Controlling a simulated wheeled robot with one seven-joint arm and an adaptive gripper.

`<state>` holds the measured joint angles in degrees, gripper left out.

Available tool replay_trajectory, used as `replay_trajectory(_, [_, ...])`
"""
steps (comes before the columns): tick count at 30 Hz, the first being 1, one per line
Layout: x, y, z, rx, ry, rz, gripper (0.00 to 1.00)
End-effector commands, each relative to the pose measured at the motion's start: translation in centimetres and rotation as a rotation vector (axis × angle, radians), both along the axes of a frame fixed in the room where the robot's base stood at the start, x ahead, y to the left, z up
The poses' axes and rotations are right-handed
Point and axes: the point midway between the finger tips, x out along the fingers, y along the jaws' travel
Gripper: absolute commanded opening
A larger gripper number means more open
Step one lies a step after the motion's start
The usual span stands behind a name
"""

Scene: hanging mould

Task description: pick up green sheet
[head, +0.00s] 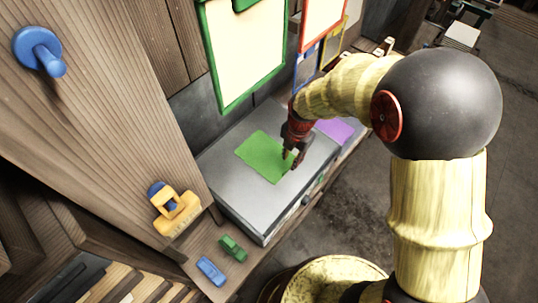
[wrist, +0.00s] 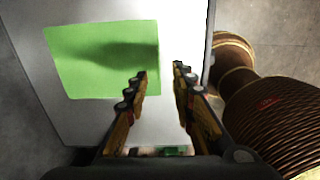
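The green sheet (head: 262,156) lies flat on top of a grey box, toward its middle. It also shows in the wrist view (wrist: 95,60), left of and beyond my fingertips, with a dark shadow across it. My gripper (head: 291,158) is above the box at the sheet's right edge. In the wrist view my gripper (wrist: 161,72) has its two fingers apart with nothing between them. The left fingertip overlaps the sheet's right edge in that view; whether it touches the sheet I cannot tell.
The grey box (head: 228,188) stands on a wooden ledge against a wall. A purple sheet (head: 336,130) lies behind my gripper. Green (head: 233,248) and blue (head: 211,271) small items lie on the ledge. A green-framed panel (head: 245,50) and a yellow clip (head: 177,212) hang nearby.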

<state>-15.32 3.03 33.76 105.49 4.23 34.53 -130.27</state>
Motion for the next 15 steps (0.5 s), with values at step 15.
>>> replay_trajectory(15, [0.2,0.5,-5.5,-0.001,0.005,-0.001,0.25])
